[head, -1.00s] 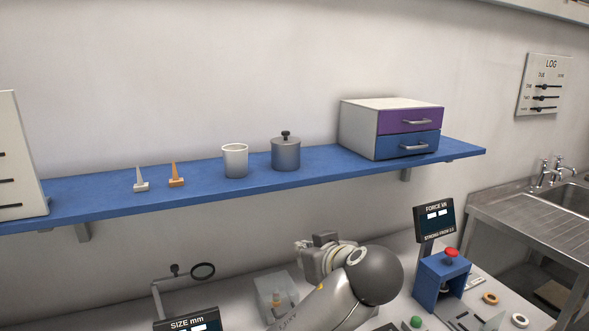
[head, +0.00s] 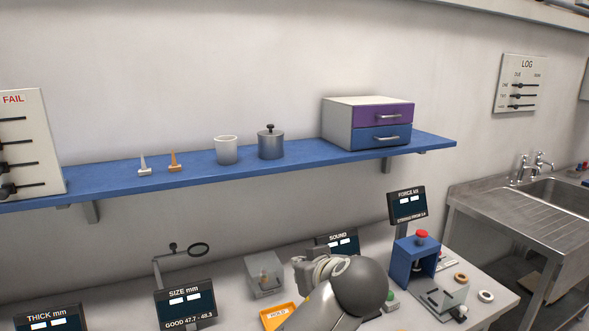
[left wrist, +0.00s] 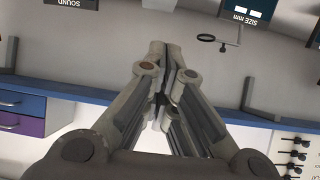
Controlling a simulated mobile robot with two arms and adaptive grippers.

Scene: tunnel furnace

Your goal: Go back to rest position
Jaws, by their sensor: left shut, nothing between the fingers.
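My left gripper (left wrist: 165,50) shows in the left wrist view with its fingertips together and nothing between them. It is clear of the bench objects, with the blue shelf behind it in that upside-down view. In the head view my arm rises from the bottom middle, its grey rounded joint covering part of the bench; the fingers cannot be made out there. My right gripper is not in view.
A blue shelf (head: 193,180) holds a drawer unit (head: 338,127), a lidded pot (head: 271,145), a cup (head: 227,150) and two small cones. Below are the size display (head: 186,303), grey box (head: 265,274), orange tray (head: 279,315) and blue press (head: 415,258). A sink (head: 560,190) stands right.

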